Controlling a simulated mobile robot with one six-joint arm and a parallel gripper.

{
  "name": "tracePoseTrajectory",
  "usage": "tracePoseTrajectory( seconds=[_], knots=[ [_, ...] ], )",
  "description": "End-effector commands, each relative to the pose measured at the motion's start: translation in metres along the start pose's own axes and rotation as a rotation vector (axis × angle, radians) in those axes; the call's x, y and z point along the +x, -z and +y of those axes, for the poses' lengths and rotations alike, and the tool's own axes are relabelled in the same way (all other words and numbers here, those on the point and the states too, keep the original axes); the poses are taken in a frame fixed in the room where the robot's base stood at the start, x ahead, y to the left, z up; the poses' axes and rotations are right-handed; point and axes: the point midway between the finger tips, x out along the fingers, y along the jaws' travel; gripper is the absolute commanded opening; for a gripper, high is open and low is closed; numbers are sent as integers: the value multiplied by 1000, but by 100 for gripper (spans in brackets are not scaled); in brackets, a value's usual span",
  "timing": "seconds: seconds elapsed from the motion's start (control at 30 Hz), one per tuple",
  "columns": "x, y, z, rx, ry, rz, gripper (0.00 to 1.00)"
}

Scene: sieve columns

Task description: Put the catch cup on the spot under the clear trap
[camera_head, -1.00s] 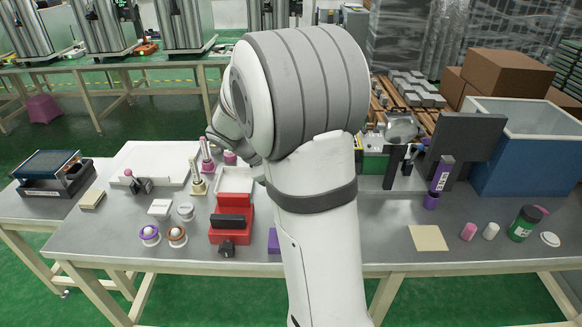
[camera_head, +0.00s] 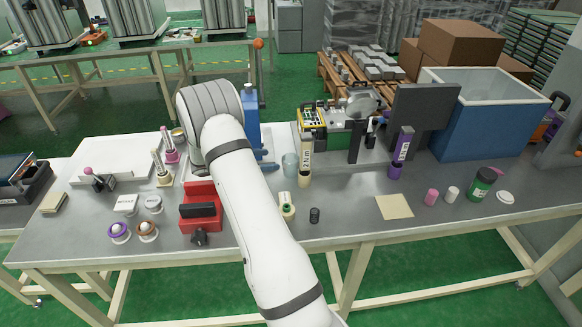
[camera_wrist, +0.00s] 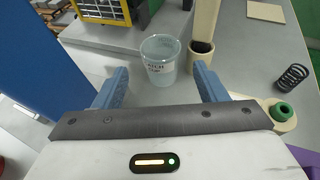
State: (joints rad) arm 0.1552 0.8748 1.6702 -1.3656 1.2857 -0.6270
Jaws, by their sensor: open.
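The catch cup (camera_head: 290,163) is a small pale clear cup with lettering, upright on the grey table. In the wrist view, the cup (camera_wrist: 160,58) stands just ahead of and between the blue fingers of my gripper (camera_wrist: 160,88), which are spread apart and empty. In the head view, my gripper (camera_head: 268,160) is left of the cup, partly hidden by my arm. A cream column (camera_head: 306,158) stands close to the cup's right; its dark lower end (camera_wrist: 201,48) shows in the wrist view. I cannot tell which thing is the clear trap or where its spot is.
A green-and-cream part (camera_wrist: 282,112) and a black spring (camera_wrist: 292,77) lie at the right. A purple column (camera_head: 403,148) and dark panel (camera_head: 420,118) stand farther right. A red fixture (camera_head: 201,212) is left of my arm. Bare table lies around a beige pad (camera_head: 394,207).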

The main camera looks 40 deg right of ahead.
Motion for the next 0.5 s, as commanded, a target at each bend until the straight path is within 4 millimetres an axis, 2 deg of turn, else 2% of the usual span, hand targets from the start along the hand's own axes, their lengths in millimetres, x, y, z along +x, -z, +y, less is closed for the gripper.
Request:
tracePoseTrajectory(
  seconds=[0.1,0.37,0.5],
  knots=[
    [16,1,0,1,1,-1,66],
    [31,2,0,0,0,0,66],
    [49,1,-1,1,3,0,66]
  ],
)
